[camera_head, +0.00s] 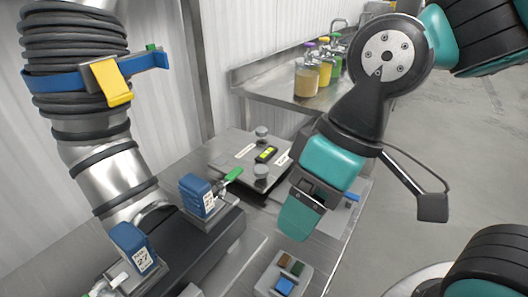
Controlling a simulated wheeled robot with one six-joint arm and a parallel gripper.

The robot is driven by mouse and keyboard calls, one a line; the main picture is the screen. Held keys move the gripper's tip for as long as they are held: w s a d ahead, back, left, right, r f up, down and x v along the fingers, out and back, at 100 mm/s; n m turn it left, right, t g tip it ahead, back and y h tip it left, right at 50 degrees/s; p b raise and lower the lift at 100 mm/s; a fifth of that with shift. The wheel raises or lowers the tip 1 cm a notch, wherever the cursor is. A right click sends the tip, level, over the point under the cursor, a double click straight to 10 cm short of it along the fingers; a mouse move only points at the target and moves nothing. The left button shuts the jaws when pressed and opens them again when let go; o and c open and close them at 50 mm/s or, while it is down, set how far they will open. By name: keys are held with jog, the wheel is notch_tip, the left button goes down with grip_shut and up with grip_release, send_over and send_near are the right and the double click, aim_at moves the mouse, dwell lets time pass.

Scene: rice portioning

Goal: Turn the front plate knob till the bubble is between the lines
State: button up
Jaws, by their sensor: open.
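A grey metal plate (232,144) lies on the bench in the middle of the head view. It carries two round grey knobs, a back knob (261,132) and a front knob (260,171). Between them sits a black level with a yellow-green vial (266,154). The vial is too small here to tell where the bubble stands against the lines. My gripper (298,212), teal and dark, points down to the right of the front knob, apart from it in the picture. It is open; I see nothing held in it. My gripper and forearm hide the plate's right part.
A blue valve block (198,196) with a green lever (233,175) stands left of the plate; another blue block (132,246) is nearer. A small box with coloured buttons (284,284) lies in front. Bottles (307,78) stand on the back counter. A thick ribbed pipe (75,50) rises left.

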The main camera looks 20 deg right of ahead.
jog(key=w+d+n+t, duration=0.1)
jog(key=w+d+n, duration=0.1)
jog(key=w, duration=1)
jog(key=n+t, duration=0.2)
send_near(261, 168)
jog(key=p+x, duration=0.3)
jog(key=x, duration=0.7)
jog(key=shift+a+f, duration=0.1)
jog(key=shift+h, duration=0.3)
jog(key=c, duration=0.9)
